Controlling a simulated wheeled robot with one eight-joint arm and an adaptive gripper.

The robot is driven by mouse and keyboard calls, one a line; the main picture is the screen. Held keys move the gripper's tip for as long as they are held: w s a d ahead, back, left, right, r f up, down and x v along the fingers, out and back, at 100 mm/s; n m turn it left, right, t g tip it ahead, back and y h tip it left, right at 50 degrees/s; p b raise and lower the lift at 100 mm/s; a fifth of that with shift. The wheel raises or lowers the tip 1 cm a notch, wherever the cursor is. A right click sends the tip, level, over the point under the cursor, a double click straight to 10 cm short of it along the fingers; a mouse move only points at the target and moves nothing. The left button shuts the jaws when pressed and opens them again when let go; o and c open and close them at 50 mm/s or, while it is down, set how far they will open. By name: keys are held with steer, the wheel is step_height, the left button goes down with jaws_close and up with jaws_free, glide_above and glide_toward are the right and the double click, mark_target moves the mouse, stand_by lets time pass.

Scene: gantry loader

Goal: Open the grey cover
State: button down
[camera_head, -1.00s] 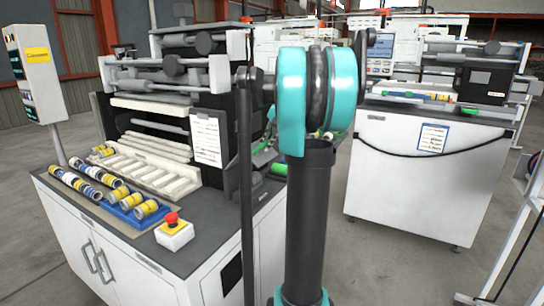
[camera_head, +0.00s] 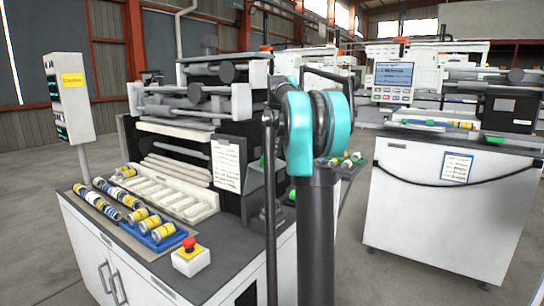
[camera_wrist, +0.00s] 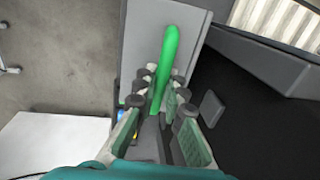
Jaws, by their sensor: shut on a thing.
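In the wrist view a green bar handle (camera_wrist: 170,50) stands out from a grey panel (camera_wrist: 145,22), which looks like the grey cover. My gripper (camera_wrist: 160,88) is around the handle's near end, with its pale green-padded fingers shut on it from both sides. A dark area lies to the right of the panel. In the head view my teal and black arm stands in front of the right side of the loader machine (camera_head: 190,110). It hides my gripper, the handle and most of the cover there, so how far the cover is open cannot be told.
A white cabinet (camera_head: 130,265) carries the machine, a blue tray (camera_head: 160,235) of yellow-banded cylinders and a red emergency button (camera_head: 188,243). A second white cabinet (camera_head: 430,205) stands at the right. Grey floor (camera_head: 350,275) lies free between them.

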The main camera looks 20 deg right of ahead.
steer(key=c, duration=1.6)
jaws_free()
steer(key=r, duration=0.4)
steer(key=s+r, duration=0.1)
steer(key=r, duration=0.3)
steer(key=d+r, duration=0.1)
steer(key=r, duration=0.2)
steer(key=shift+s+r, duration=0.2)
steer(key=shift+r, duration=0.2)
steer(key=shift+c, duration=0.5)
